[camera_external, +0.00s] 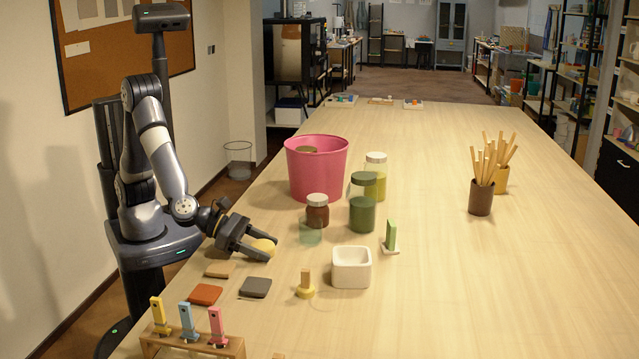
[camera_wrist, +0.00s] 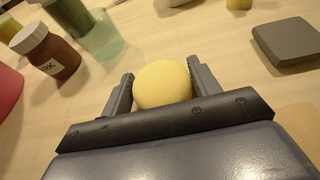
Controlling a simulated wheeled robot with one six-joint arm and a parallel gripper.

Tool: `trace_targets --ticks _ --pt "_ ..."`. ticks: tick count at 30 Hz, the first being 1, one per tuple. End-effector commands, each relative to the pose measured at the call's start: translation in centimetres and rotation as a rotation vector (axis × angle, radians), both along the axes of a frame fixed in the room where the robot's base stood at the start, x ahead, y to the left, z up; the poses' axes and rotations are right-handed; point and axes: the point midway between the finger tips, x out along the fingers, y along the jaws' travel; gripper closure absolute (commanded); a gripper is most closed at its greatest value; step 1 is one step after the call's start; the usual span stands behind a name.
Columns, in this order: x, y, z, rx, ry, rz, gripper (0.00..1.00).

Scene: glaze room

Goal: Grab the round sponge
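The round sponge (camera_wrist: 163,85) is pale yellow and sits between the two fingers of my gripper (camera_wrist: 161,88) in the wrist view. A finger lies close against each side of it, with no clear gap. In the external view, the sponge (camera_external: 263,246) shows between the dark fingertips of my gripper (camera_external: 264,246), low over the left edge of the table. Its underside is hidden, so I cannot tell whether it touches the table.
A grey block (camera_external: 255,287), a rust-red block (camera_external: 205,294) and a tan piece (camera_external: 219,269) lie in front of my gripper. Behind it stand a clear green cup (camera_external: 311,232), a brown-red jar (camera_external: 317,212) and a pink bucket (camera_external: 316,170). A white square bowl (camera_external: 351,267) is to the right.

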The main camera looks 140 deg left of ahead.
Motion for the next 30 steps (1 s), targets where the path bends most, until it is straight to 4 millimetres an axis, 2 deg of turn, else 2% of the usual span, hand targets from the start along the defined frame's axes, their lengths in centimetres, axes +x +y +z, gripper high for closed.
trace_targets --ticks 1,9,17,20,30 --pt "0.0 0.0 0.0 0.000 0.000 0.000 0.46" --pt "0.0 0.0 0.0 0.000 0.000 0.000 0.68" --pt "0.0 0.0 0.4 -0.001 -0.002 0.001 0.68" --pt "0.0 0.0 1.6 0.000 -0.004 0.000 0.68" --pt "0.0 0.0 8.3 -0.001 -0.004 -0.001 0.68"
